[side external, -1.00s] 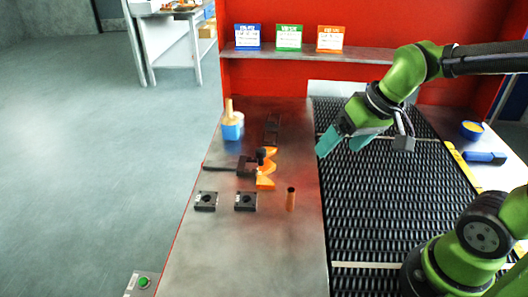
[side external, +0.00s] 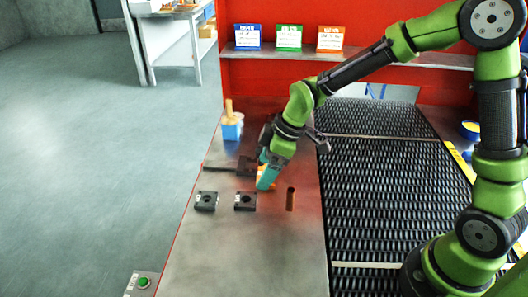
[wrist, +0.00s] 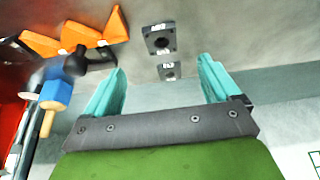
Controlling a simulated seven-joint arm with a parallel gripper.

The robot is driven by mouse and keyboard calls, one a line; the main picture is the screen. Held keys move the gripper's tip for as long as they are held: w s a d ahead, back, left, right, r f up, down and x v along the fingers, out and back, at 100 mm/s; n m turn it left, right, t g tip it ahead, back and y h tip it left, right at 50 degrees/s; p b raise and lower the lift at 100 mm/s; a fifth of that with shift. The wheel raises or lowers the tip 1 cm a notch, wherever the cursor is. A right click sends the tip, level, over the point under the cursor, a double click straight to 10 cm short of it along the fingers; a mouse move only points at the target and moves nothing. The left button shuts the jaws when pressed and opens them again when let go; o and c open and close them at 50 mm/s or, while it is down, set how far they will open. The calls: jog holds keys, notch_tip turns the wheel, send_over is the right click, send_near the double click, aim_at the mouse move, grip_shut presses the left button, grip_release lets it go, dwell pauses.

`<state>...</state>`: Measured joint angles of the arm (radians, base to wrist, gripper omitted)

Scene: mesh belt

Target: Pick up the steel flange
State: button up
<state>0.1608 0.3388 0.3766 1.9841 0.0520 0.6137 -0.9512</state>
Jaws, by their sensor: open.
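Two dark square plates with round central holes lie on the steel bench in the side view, the left one (side external: 205,201) and the right one (side external: 245,201). Both also show in the wrist view, one nearer (wrist: 159,38) and one beyond it (wrist: 169,70). Each bears a small white label. I cannot tell which, if either, is the steel flange. My gripper (side external: 266,184) is tilted above the bench, just behind and right of the right plate. In the wrist view its teal fingers (wrist: 160,85) are wide apart with nothing between them.
Orange jagged blocks (wrist: 85,35) and a black-knobbed clamp (wrist: 76,62) are close to my gripper. A blue box (side external: 231,127) with a wooden handle stands behind. A brown cylinder (side external: 291,199) stands to the right. The mesh belt (side external: 380,200) runs alongside. The front bench is clear.

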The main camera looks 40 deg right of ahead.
aim_at(245, 201)
jog(key=x, duration=1)
jog(key=shift+w+a+f, duration=0.1)
jog(key=shift+a+f, duration=0.1)
jog(key=shift+c, duration=0.3)
jog(key=c, duration=1.3)
